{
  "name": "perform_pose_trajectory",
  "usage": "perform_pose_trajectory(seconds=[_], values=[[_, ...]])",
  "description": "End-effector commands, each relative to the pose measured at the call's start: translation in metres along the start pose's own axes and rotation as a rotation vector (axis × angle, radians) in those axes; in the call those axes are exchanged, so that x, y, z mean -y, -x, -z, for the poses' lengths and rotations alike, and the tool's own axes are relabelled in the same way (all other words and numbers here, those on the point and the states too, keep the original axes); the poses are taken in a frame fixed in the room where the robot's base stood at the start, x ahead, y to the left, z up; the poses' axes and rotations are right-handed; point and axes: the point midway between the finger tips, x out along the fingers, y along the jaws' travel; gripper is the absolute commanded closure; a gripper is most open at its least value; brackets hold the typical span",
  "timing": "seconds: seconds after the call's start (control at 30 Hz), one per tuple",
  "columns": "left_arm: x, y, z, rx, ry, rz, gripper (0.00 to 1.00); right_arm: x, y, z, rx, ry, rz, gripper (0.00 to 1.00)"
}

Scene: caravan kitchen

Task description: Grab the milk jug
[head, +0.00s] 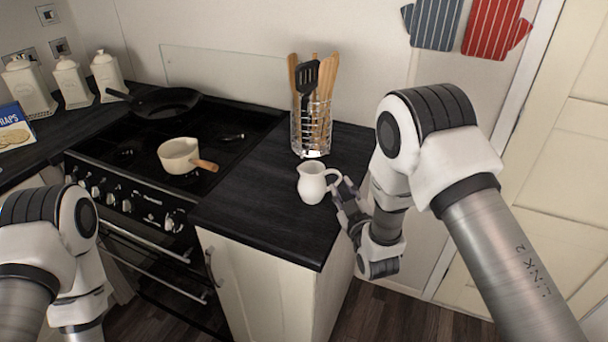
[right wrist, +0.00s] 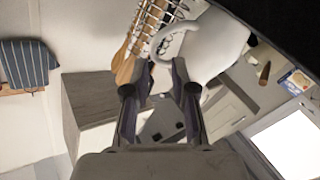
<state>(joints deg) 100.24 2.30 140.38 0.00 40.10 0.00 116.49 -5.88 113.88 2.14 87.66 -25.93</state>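The white milk jug (head: 312,185) stands upright on the dark worktop, its handle pointing right. My right gripper (head: 345,198) is just right of the jug, at the handle side. In the right wrist view, the jug (right wrist: 220,45) appears tilted at the top, its handle lying just ahead of the fingertips. The two fingers of my right gripper (right wrist: 162,75) are apart with a gap between them, so it is open and empty. Whether a fingertip touches the handle is unclear. My left arm shows at the lower left of the head view, but its gripper is out of view.
A wire utensil holder (head: 311,128) with wooden tools and a black spatula stands behind the jug. A cream saucepan (head: 179,156) and a black frying pan (head: 165,102) sit on the stove to the left. The worktop (head: 265,215) is clear in front of the jug.

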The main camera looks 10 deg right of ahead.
Motion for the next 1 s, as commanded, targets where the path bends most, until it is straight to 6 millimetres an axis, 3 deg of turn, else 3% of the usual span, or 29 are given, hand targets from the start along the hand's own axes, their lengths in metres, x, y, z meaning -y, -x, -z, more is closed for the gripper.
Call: perform_pose_trajectory(seconds=[0.27,0.4,0.6,0.67,0.7,1.0], values=[[0.000,0.025,0.000,0.000,-0.001,0.000,0.60,-0.006,-0.044,0.002,0.001,-0.002,-0.001,0.74],[0.000,0.026,0.000,-0.001,0.000,0.000,0.60,-0.004,-0.061,-0.002,0.003,-0.002,0.001,0.74],[0.000,0.025,0.000,0.000,0.000,0.000,0.60,-0.003,-0.062,-0.003,0.004,-0.002,0.001,0.74],[0.000,0.025,0.000,0.000,0.000,0.000,0.60,-0.003,-0.062,-0.003,0.004,-0.002,0.001,0.96],[0.000,0.025,0.000,0.000,0.000,0.000,0.60,-0.003,-0.062,-0.003,0.004,-0.002,0.001,1.00],[0.000,0.025,0.000,0.000,0.000,0.000,0.60,-0.004,-0.063,-0.002,0.001,-0.003,0.000,1.00]])
